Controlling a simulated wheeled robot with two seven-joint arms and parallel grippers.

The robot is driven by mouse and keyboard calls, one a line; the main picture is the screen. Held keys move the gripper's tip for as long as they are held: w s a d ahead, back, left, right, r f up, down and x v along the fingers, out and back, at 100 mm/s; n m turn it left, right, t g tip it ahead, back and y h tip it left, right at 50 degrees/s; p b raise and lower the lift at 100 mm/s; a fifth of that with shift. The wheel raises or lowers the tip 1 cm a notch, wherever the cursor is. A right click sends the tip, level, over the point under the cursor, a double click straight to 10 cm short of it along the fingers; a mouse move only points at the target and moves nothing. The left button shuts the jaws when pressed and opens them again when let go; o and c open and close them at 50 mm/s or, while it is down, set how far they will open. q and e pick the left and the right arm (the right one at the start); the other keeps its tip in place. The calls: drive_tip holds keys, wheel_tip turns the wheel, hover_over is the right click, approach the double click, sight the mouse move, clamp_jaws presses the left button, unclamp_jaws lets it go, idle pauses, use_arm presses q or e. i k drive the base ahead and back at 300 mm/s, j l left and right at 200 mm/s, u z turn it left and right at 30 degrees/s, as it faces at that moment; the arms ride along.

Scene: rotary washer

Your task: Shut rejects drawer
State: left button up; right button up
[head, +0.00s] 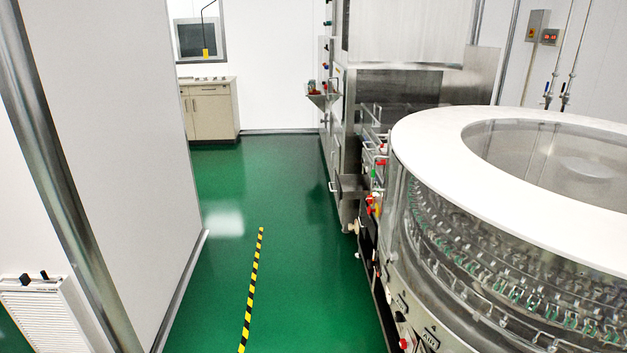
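The rotary washer (500,190) stands along the right side, with a white round top ring and a clear curved wall around many small glass items. Small dark labelled boxes and red knobs (404,343) show low on its side. A steel tray or open box (350,187) juts from the machine's side farther back. I cannot tell whether it is the rejects drawer. No drawer is clearly labelled as rejects. Neither of my grippers is in view.
A green floor aisle (290,200) runs clear between a white wall (130,130) on the left and the machine. Yellow-black tape (253,285) lies along it. A beige cabinet (211,108) stands at the far end. A white louvred panel (45,315) is at lower left.

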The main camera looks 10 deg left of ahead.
sight(349, 186)
drive_tip(key=i+j, duration=0.55)
drive_tip(key=i, duration=0.2)
drive_tip(key=i+j, duration=0.6)
drive_tip(key=i, duration=0.15)
drive_tip(key=i+j, duration=0.1)
drive_tip(key=i, duration=0.2)
drive_tip(key=i+j+z, duration=0.1)
drive_tip(key=i, duration=0.2)
